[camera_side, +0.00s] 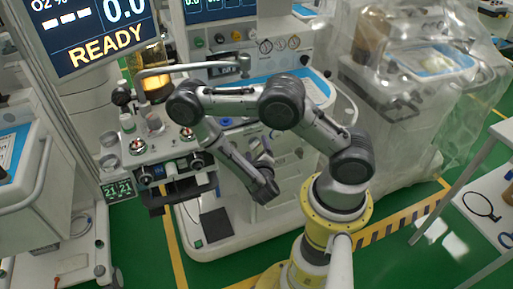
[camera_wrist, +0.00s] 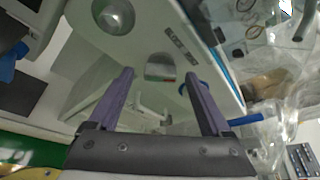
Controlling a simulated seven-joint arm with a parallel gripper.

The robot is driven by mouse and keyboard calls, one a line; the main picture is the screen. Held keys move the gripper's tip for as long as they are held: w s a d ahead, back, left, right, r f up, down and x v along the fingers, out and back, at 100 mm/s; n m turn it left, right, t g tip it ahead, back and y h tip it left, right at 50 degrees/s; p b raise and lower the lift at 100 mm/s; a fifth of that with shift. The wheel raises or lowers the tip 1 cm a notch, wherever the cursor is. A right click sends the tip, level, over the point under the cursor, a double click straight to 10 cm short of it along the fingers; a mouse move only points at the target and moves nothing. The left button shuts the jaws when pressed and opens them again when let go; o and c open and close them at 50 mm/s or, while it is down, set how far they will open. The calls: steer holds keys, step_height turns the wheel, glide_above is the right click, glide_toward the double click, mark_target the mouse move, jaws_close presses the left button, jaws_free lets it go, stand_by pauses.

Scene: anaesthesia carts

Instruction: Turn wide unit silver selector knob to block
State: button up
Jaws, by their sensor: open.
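The wide unit (camera_side: 230,224) is the white cart in the middle of the side view. In the wrist view, a silver knob (camera_wrist: 160,68) sits on its white panel (camera_wrist: 148,38), with a small dark label plate (camera_wrist: 182,46) beside it. The label seems to read "BLOCK" at one end; the knob's setting cannot be told. My gripper (camera_wrist: 160,76) is open, with its two purple-grey fingers on either side of the knob in the picture. I cannot tell whether they touch it. In the side view my gripper (camera_side: 262,158) is small, close to the unit's front; the knob cannot be made out there.
A silver dome (camera_wrist: 113,15) stands on the same panel. In the side view, a cart with gauges and knobs (camera_side: 165,160) is at left, a plastic-draped machine (camera_side: 405,85) at right, and a white table (camera_side: 492,190) at far right. Green floor (camera_side: 415,262) is open in front.

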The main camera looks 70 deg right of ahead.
steer(key=shift+w+d+f, duration=0.15)
steer(key=shift+w+d, duration=0.05)
steer(key=shift+d, duration=0.2)
jaws_close()
stand_by(0.4)
